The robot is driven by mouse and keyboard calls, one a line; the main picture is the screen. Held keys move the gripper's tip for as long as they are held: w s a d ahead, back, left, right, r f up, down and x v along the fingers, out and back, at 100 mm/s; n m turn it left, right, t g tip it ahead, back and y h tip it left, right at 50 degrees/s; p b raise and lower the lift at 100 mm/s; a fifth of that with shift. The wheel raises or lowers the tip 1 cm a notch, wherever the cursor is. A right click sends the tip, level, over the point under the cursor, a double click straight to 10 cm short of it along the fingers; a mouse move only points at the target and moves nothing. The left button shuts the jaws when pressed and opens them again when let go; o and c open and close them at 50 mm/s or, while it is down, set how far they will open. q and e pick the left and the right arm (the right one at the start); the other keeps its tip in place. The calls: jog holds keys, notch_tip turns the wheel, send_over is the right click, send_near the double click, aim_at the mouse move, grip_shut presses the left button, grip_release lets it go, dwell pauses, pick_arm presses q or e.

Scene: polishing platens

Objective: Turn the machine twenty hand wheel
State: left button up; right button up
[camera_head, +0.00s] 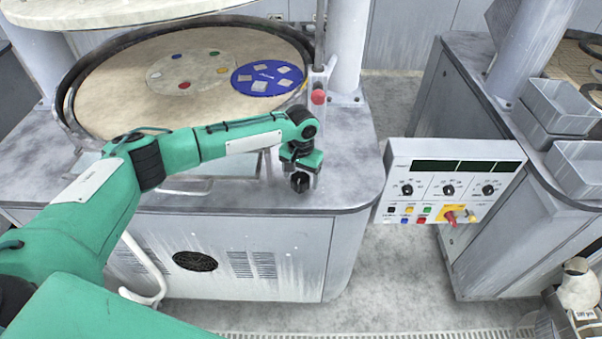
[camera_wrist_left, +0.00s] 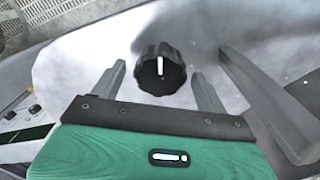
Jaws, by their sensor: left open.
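In the left wrist view the knob (camera_wrist_left: 160,72) lies centred between and slightly beyond the two fingers. My left gripper (camera_head: 301,169) is just above the hand wheel in the head view, with green housing and grey fingers. In the left wrist view the gripper (camera_wrist_left: 158,70) is open, with a gap on both sides of the knob. My right gripper is not in view.
A round platen (camera_head: 120,100) with a blue disc (camera_head: 268,78) is behind my arm. A red knob (camera_head: 318,96) stands on a post above the hand wheel. A control panel (camera_head: 452,180) with dials is to the right. A grey bar (camera_wrist_left: 265,105) runs close beside the gripper.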

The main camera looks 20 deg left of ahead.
pick_arm(q)
jog(key=shift+f, duration=0.2)
jog(key=c, duration=1)
jog(key=shift+o, duration=0.2)
